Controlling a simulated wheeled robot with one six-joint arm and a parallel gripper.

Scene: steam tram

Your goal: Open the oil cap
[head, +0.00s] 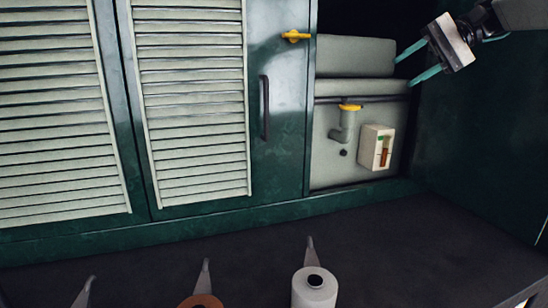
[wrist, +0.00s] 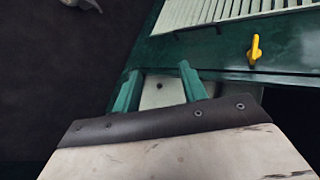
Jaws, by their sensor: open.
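A yellow cap (head: 350,107) sits on top of a short grey filler pipe (head: 344,128) inside the open compartment in the head view. I take it to be the oil cap; it looks seated on the pipe. My gripper (head: 404,71) is at the upper right, above and to the right of the cap and apart from it. Its two teal fingers are spread with nothing between them. In the wrist view the gripper (wrist: 158,76) shows open over a pale panel (wrist: 160,96). I cannot make out the cap in the wrist view.
A yellow latch (head: 295,36) is on the green door, left of the compartment. A white box gauge (head: 376,147) stands right of the pipe. A dark rail (head: 375,98) runs near the cap. Rolls, including a white one (head: 314,287), are in front. Dark floor lies between.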

